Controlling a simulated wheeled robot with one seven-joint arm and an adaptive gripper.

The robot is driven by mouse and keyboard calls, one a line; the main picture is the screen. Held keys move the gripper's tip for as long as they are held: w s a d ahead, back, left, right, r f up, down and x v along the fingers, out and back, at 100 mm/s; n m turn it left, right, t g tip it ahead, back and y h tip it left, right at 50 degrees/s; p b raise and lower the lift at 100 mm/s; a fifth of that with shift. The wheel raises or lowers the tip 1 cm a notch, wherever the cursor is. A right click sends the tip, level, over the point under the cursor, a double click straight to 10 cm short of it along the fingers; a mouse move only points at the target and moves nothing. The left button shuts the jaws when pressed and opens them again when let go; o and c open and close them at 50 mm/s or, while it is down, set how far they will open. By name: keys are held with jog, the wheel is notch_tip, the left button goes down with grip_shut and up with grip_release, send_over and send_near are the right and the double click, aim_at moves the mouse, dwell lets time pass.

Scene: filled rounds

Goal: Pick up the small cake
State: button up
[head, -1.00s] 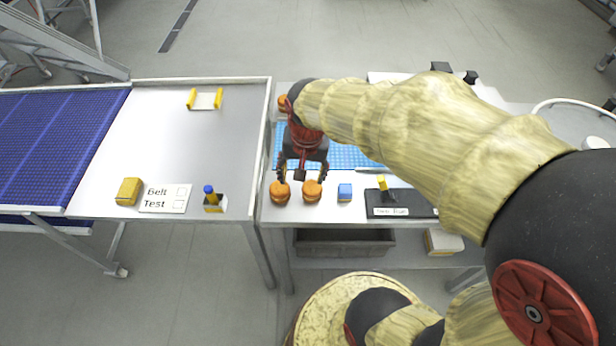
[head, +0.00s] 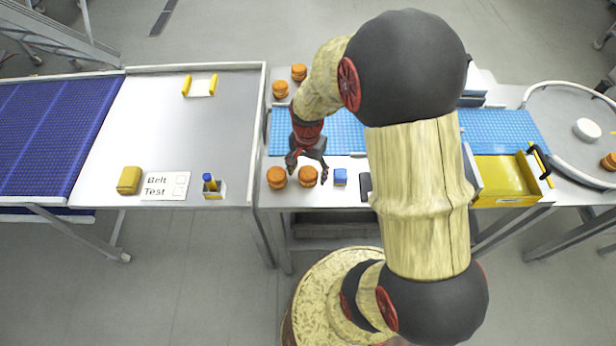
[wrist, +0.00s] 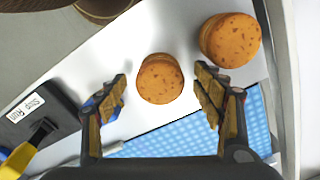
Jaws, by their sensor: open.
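Two orange-brown round cakes stand near the front edge of the white table. The small cake (head: 307,176) is the right one in the head view; the larger cake (head: 276,177) is just left of it. In the wrist view the small cake (wrist: 160,78) lies between and beyond my fingertips, and the larger cake (wrist: 230,40) is at upper right. My gripper (head: 307,162) is open and empty, its fingers spread to either side of the small cake. It also shows in the wrist view (wrist: 160,88). I cannot tell how far above the cake the fingertips are.
A blue belt (head: 346,130) runs behind. More cakes (head: 280,89) stand at the back. A yellow tray (head: 505,178) is at right. A black stop/run panel (wrist: 38,110) shows in the wrist view.

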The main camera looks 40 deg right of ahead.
jog(key=shift+f, duration=0.6)
jog(key=shift+c, duration=0.8)
jog(key=c, duration=0.7)
jog(key=shift+r, duration=0.1)
